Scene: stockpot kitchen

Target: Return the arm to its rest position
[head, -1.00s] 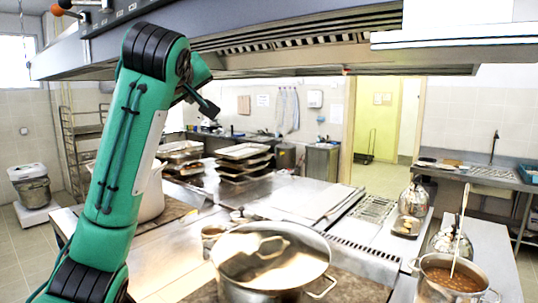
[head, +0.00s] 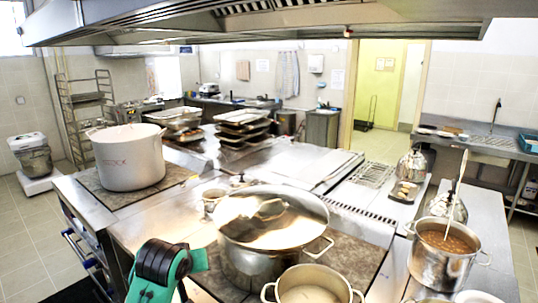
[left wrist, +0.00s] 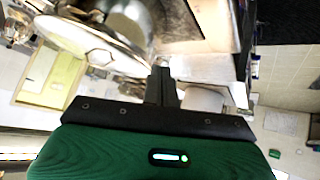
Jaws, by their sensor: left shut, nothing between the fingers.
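My left arm (head: 160,270) is low at the bottom of the head view, left of the large steel pot (head: 252,265). Only a green and black part of it shows there, and its gripper is out of sight. In the left wrist view my left gripper (left wrist: 163,78) is shut and empty, its dark fingers together. The large steel pot has a shiny lid (head: 240,232) on top. A lidded steel pot also shows beyond the fingers in the left wrist view (left wrist: 132,15). My right gripper is in neither view.
A white pot (head: 130,165) stands on the left of the counter. A smaller open pot (head: 312,285) is at the front, and a steel pot of soup with a ladle (head: 435,265) is at right. The hood (head: 250,25) hangs overhead. Stacked trays (head: 243,125) stand behind.

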